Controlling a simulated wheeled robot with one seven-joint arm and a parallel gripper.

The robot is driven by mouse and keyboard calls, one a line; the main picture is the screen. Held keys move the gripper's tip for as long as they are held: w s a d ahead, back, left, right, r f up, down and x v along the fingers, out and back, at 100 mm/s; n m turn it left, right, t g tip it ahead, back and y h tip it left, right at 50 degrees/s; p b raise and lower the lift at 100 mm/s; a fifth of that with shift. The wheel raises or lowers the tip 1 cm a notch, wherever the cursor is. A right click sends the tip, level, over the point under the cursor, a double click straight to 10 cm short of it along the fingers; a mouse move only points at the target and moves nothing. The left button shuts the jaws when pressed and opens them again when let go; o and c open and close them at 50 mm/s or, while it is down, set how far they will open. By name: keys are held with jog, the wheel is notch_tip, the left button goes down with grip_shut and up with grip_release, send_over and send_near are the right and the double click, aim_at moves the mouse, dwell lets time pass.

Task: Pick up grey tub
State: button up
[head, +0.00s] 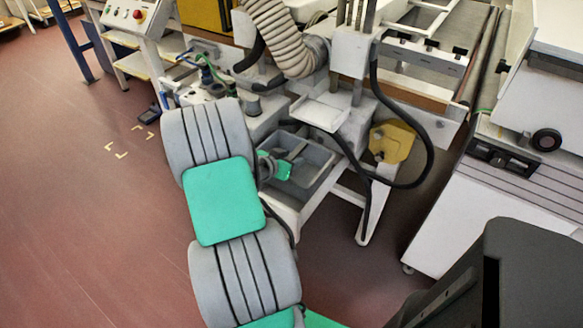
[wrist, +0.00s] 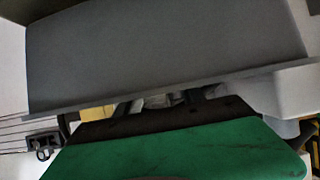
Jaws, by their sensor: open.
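The grey tub (head: 315,161) is an open rectangular container on a low white frame at the machine's front, in the middle of the head view. My green-and-grey arm reaches up to its left side, and part of my wrist overlaps the tub there. In the wrist view a wide flat grey surface, which looks like the tub's wall (wrist: 165,45), fills the upper part close to the camera. My gripper (wrist: 168,99) is open, its dark fingers partly hidden under that surface's lower edge. I cannot tell whether they touch the tub.
A white plate (head: 314,114) and a hanging black hose (head: 430,160) are close above and right of the tub. A ribbed duct (head: 280,38) is above. A yellow part (head: 392,142) is to the right. A white cabinet (head: 490,215) stands further right. The red-brown floor (head: 90,220) is clear at left.

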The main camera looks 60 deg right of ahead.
jog(key=shift+d+f, duration=0.15)
jog(key=shift+d, duration=0.05)
grip_shut()
dwell(0.3)
dwell(0.3)
